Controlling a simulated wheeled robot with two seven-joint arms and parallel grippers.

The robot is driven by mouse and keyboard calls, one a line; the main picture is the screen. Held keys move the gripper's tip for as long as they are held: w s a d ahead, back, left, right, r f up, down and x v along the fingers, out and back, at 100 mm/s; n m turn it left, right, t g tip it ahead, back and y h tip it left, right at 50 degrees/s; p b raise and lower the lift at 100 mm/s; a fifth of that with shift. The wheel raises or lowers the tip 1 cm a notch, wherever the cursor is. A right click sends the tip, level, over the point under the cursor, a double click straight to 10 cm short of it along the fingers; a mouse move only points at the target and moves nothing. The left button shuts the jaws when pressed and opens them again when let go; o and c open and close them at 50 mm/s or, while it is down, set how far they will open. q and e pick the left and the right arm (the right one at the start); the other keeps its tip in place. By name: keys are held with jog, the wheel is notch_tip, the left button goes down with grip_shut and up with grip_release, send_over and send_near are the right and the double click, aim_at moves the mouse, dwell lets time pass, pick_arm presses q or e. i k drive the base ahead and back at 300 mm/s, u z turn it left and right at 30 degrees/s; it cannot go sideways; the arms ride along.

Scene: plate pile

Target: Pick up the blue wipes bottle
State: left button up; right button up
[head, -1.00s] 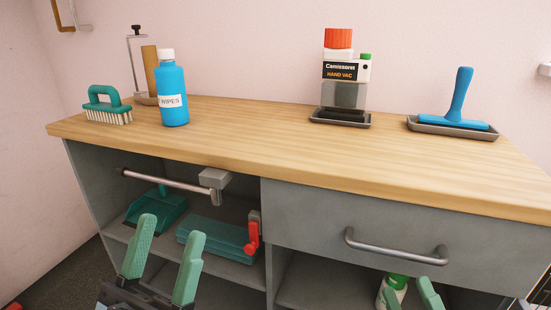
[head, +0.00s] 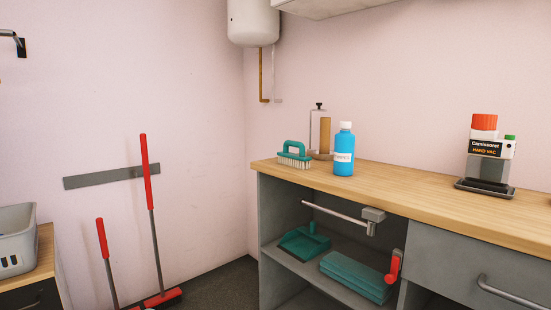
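The blue wipes bottle (head: 344,152) stands upright on the wooden counter (head: 400,182) in the head view. It has a white cap and a white label. It stands near the counter's left end, to the right of a green-handled brush (head: 294,156) and in front of a paper-roll holder (head: 326,134). Nothing touches the bottle from my side. Neither of my grippers shows in the head view now.
Red-handled brooms (head: 149,190) lean at the left wall, near a grey bin (head: 16,240).

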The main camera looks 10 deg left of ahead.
aim_at(343, 150)
jog(key=u, duration=0.6)
jog(key=i, duration=0.6)
jog(key=u, duration=0.05)
